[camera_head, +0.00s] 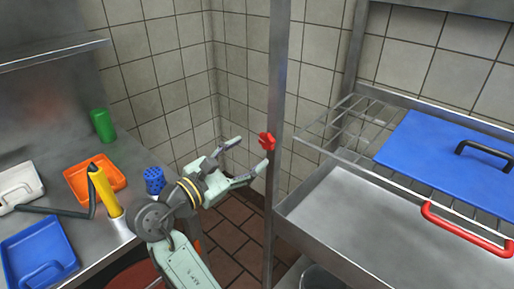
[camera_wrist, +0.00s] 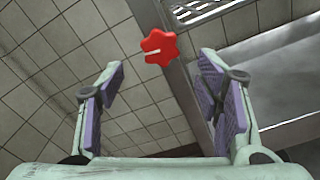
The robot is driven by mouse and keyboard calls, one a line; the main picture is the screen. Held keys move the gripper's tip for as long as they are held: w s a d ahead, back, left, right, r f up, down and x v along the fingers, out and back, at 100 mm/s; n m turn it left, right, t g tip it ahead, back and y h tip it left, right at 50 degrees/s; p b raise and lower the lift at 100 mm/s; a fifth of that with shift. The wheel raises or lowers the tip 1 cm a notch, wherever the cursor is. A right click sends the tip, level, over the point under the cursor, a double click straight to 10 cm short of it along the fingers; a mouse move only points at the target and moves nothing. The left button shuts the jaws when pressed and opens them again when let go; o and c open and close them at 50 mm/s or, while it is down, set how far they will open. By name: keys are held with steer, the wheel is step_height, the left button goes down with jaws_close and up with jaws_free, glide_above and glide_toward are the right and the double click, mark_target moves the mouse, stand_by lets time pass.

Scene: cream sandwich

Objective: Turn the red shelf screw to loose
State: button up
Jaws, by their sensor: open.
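The red shelf screw (camera_head: 267,141) is a lobed knob on the upright metal post (camera_head: 277,92) of the shelf. In the wrist view the screw (camera_wrist: 159,47) shows a pale mark on its face and sits ahead of the fingers, between their directions. My gripper (camera_head: 248,160) is open, with its fingers just left of the screw in the head view. The purple-padded fingers of my gripper (camera_wrist: 162,88) are spread wide and hold nothing. They appear apart from the screw.
A wire shelf (camera_head: 340,135) carries a blue board (camera_head: 440,150) with a black handle, right of the post. A red handle (camera_head: 465,232) is on the shelf's front. The left counter holds an orange tray (camera_head: 78,187), a blue tray (camera_head: 27,246) and a green cup (camera_head: 103,126).

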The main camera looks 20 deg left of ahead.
steer(key=v, duration=0.6)
steer(key=shift+s, duration=0.3)
steer(key=shift+w+a, duration=0.1)
